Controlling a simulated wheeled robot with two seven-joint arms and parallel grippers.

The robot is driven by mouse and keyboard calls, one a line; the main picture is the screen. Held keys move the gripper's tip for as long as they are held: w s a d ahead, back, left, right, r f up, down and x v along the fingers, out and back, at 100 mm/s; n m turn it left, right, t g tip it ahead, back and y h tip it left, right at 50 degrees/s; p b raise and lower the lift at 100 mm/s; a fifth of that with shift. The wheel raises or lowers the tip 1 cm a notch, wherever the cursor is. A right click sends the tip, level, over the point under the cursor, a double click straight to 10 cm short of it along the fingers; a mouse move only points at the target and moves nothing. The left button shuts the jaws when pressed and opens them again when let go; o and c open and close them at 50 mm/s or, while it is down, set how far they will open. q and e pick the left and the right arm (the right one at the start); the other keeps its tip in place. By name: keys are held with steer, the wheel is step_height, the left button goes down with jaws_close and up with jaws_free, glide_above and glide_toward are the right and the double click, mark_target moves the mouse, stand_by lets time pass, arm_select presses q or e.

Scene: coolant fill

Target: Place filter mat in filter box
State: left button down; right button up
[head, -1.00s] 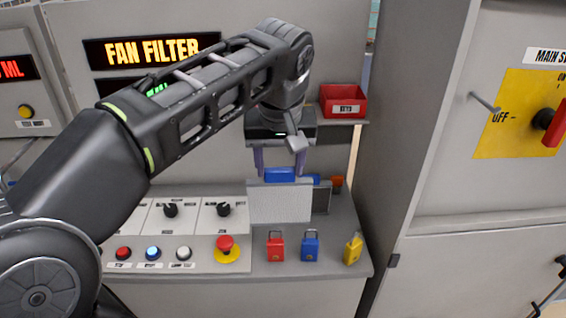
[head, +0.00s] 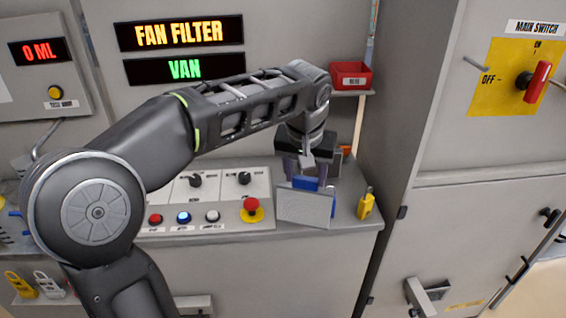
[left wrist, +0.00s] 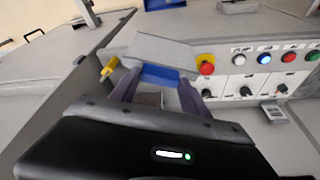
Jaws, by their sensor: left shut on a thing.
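The filter mat (head: 303,208) is a pale grey flat panel with a blue grip (head: 305,183) on its upper edge. My left gripper (head: 307,178) is shut on this grip and holds the mat tilted in front of the console's right part. In the left wrist view the mat (left wrist: 160,48) and blue grip (left wrist: 160,75) show between the purple fingers (left wrist: 157,88). I cannot identify a filter box in either view. A dark grey piece (head: 336,166) shows partly behind the gripper. My right gripper is not in view.
The console has a red emergency button (head: 252,208) just left of the mat. A yellow padlock (head: 366,204) stands to its right. A red bin (head: 350,76) sits on a shelf behind. The main switch cabinet (head: 480,150) bounds the right side.

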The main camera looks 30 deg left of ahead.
mark_target(331, 198)
arm_select(q)
steer(key=w+d+f, duration=0.1)
steer(key=d+f, duration=0.1)
steer(key=w+d+f+m, duration=0.1)
steer(key=f, duration=0.2)
steer(key=d+f+m, duration=0.1)
steer(key=d+f, duration=0.1)
steer(key=f, duration=0.1)
steer(key=shift+w+d+f+h+b, duration=0.1)
steer(key=shift+w+d+h+b, duration=0.2)
steer(key=shift+w+b, duration=0.1)
steer(key=d+f+m, duration=0.2)
steer(key=d+f, duration=0.2)
steer(key=f, duration=0.1)
steer(key=shift+w+d+f+h, duration=0.2)
steer(key=shift+d+h, duration=0.1)
steer(key=shift+d, duration=0.1)
